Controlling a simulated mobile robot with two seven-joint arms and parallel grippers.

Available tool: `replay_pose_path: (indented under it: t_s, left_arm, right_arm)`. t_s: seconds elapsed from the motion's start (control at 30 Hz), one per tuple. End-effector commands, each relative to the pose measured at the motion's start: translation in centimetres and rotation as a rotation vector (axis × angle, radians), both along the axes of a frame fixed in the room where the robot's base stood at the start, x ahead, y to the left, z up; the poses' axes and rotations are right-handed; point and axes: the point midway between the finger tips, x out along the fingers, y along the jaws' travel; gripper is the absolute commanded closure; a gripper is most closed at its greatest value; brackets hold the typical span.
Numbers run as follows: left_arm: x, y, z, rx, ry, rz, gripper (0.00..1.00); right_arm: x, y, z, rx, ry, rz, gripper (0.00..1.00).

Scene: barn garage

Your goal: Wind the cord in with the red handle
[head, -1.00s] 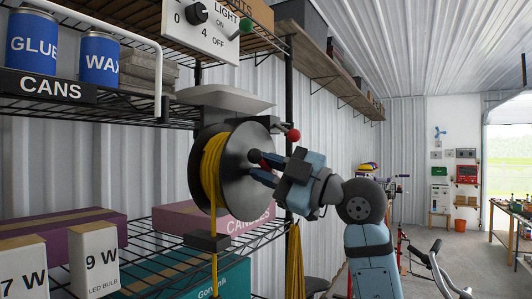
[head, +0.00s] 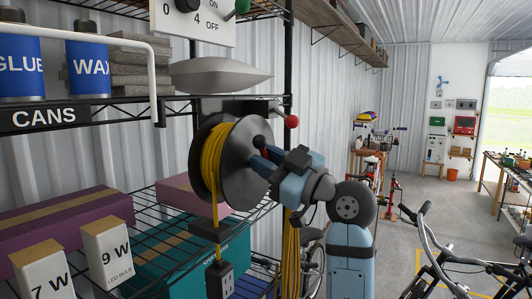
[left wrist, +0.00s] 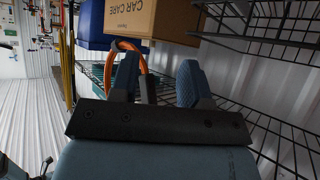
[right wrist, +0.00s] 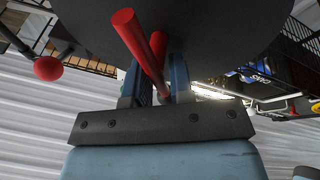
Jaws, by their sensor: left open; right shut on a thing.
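The grey reel (head: 252,180) with yellow cord (head: 212,165) wound on it hangs below a shelf in the head view. The cord runs down through a dark guide block (head: 212,230) to an outlet block (head: 220,280). My right gripper (head: 263,153) is at the reel's face, on its right side. In the right wrist view it is shut on the red handle (right wrist: 128,32), which sits between the fingers (right wrist: 155,85). A second red bar beside it may be a reflection. My left gripper (left wrist: 157,80) is open and outside the head view.
A red ball knob (head: 291,121) is close above my right gripper. Wire shelves with boxes and cans (head: 87,68) fill the left. Yellow cord coils (head: 291,265) hang below. An orange loop (left wrist: 140,50) and CAR CARE box (left wrist: 145,18) are near my left gripper.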

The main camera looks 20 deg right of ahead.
Motion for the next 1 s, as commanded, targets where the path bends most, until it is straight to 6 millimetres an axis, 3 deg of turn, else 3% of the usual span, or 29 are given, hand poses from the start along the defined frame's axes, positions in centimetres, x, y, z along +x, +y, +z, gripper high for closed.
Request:
replay_pose_path:
  t_s: [0.3,0.33,0.43,0.77,1.0]
  left_arm:
    - [0.3,-0.3,0.1,-0.008,-0.003,0.007,0.57]
    - [0.4,-0.3,0.2,-0.008,-0.004,0.007,0.57]
    - [0.7,-0.2,0.3,-0.008,-0.01,0.006,0.57]
    - [0.9,0.1,0.2,0.002,-0.016,-0.003,0.57]
    - [0.4,0.1,-1.0,0.007,-0.008,-0.009,0.57]
  right_arm:
    - [0.0,-0.1,0.1,0.002,-0.004,-0.003,1.0]
    - [0.0,-0.1,0.1,0.002,-0.004,-0.003,0.74]
    - [0.0,-0.1,0.1,0.002,-0.004,-0.002,0.54]
    - [-0.3,-0.2,-0.1,0.001,-0.002,-0.002,0.54]
    - [-3.3,-2.3,-1.5,0.001,-0.003,-0.003,0.54]
